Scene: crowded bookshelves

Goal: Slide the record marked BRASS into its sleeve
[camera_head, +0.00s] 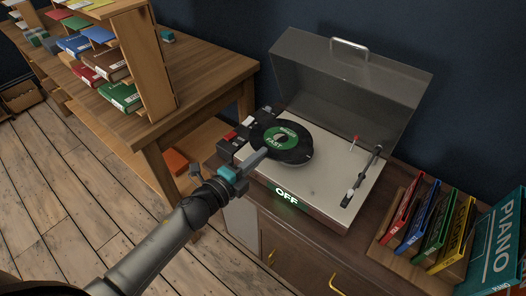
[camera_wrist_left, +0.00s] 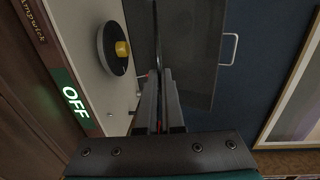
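My left gripper (camera_head: 259,154) is shut on the edge of a black record (camera_head: 280,139) with a green label, above the turntable (camera_head: 318,187). The label's lettering is too small to read surely. In the left wrist view, the record (camera_wrist_left: 157,35) is a thin dark edge between the close fingertips (camera_wrist_left: 160,72). A dark disc with a yellow centre (camera_wrist_left: 122,48) lies beside it on the turntable. In the head view that disc is mostly hidden behind the held record. Red, blue, green and yellow sleeves stand in a rack (camera_head: 402,262); their spine lettering is unclear. My right gripper is out of view.
The turntable's lid (camera_head: 345,85) stands open behind the record. The tone arm (camera_head: 362,175) is at the right of the deck, and a sign (camera_head: 287,197) reads OFF. A large teal PIANO sleeve (camera_head: 495,245) stands far right. A bookshelf (camera_head: 150,65) rises at left.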

